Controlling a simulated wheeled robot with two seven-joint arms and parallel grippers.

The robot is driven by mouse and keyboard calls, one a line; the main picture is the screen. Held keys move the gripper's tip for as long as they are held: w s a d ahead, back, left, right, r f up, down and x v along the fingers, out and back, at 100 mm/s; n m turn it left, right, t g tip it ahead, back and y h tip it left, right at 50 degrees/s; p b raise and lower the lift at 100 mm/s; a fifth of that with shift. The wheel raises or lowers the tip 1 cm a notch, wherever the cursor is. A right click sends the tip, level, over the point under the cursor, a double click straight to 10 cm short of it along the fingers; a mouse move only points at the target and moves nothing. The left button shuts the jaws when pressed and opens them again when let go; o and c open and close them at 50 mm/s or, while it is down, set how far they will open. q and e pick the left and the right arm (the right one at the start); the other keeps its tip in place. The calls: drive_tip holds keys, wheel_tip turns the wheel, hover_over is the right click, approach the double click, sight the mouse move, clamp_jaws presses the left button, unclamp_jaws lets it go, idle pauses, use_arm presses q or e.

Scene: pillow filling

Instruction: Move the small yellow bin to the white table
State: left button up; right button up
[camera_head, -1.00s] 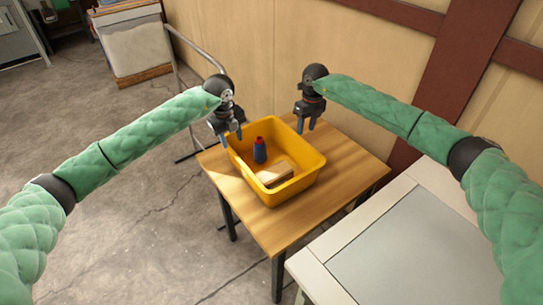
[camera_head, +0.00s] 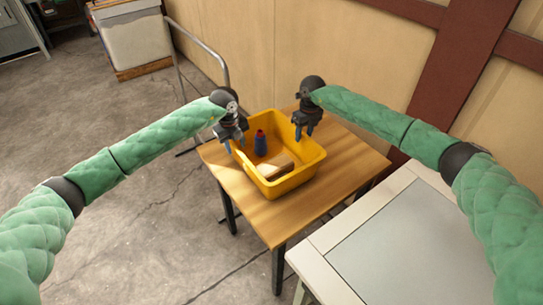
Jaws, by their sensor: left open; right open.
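The yellow bin (camera_head: 283,189) stands upright on a small wooden table (camera_head: 342,172). Inside it are a dark blue bottle-like thing with a red top (camera_head: 261,143) and a tan block (camera_head: 275,168). My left gripper (camera_head: 235,146) is open at the bin's left rim; I cannot tell whether its fingers straddle or touch the rim. My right gripper (camera_head: 304,134) is open at the bin's far right rim, its fingertips low near the edge; contact is unclear. The white table (camera_head: 318,254) with a grey top panel is at the lower right, beside the wooden table.
The visible part of the white table's top (camera_head: 400,240) is bare. A tan wall with dark red beams (camera_head: 449,80) stands close behind the wooden table. A metal rail (camera_head: 212,52) and a large white container (camera_head: 135,42) are at the back left. The floor at left is clear.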

use_arm(q)
drive_tip(key=shift+f, duration=0.45)
use_arm(e)
drive_tip(key=shift+a+f, duration=0.1)
drive_tip(key=shift+f, duration=0.4)
drive_tip(key=shift+s+r, duration=0.1)
use_arm(q)
drive_tip(key=shift+c, duration=0.7)
use_arm(e)
drive_tip(key=shift+c, duration=0.7)
use_arm(q)
clamp_jaws()
use_arm(e)
clamp_jaws()
use_arm(q)
drive_tip(key=shift+r, duration=0.15)
use_arm(e)
drive_tip(key=shift+r, duration=0.15)
